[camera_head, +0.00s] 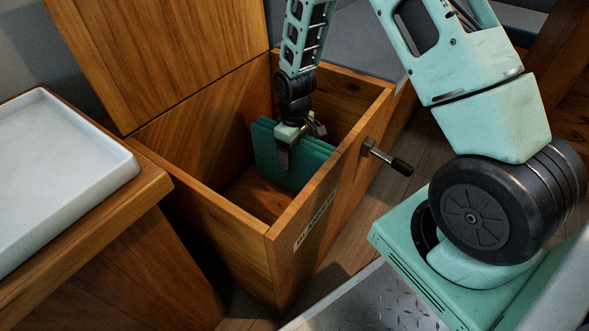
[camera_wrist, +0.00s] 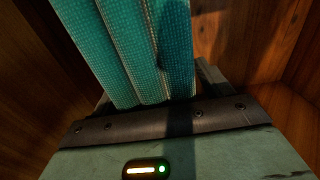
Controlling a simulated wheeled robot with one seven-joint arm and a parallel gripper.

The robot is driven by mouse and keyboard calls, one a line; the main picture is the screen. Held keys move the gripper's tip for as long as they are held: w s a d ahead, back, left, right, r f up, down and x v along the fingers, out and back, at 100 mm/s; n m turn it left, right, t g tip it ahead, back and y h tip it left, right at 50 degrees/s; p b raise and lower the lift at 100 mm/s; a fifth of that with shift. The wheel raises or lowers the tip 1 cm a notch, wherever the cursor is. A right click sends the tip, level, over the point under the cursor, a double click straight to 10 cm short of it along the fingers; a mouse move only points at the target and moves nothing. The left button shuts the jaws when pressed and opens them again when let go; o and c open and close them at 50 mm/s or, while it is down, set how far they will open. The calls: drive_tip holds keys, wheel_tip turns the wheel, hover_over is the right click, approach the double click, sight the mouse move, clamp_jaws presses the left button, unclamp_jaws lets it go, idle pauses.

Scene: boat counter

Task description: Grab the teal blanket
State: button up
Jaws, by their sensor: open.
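The teal blanket (camera_head: 305,168) is folded and stands on edge inside the open wooden box (camera_head: 215,218). In the wrist view the blanket (camera_wrist: 135,45) shows as several upright woven layers close in front of my gripper (camera_wrist: 158,92). In the head view my gripper (camera_head: 298,146) reaches down into the box at the blanket's top edge. It is open, with one finger on the near side of the blanket. The far finger is partly hidden, and I cannot tell whether the fingers touch the cloth.
The box lid (camera_head: 165,50) stands raised at the back left. A dark handle (camera_head: 388,157) sticks out from the box's right side. A white tray (camera_head: 60,170) sits on a wooden counter (camera_head: 150,185) at left. The box walls stand close around my gripper.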

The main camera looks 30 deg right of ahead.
clamp_jaws()
idle(0.3)
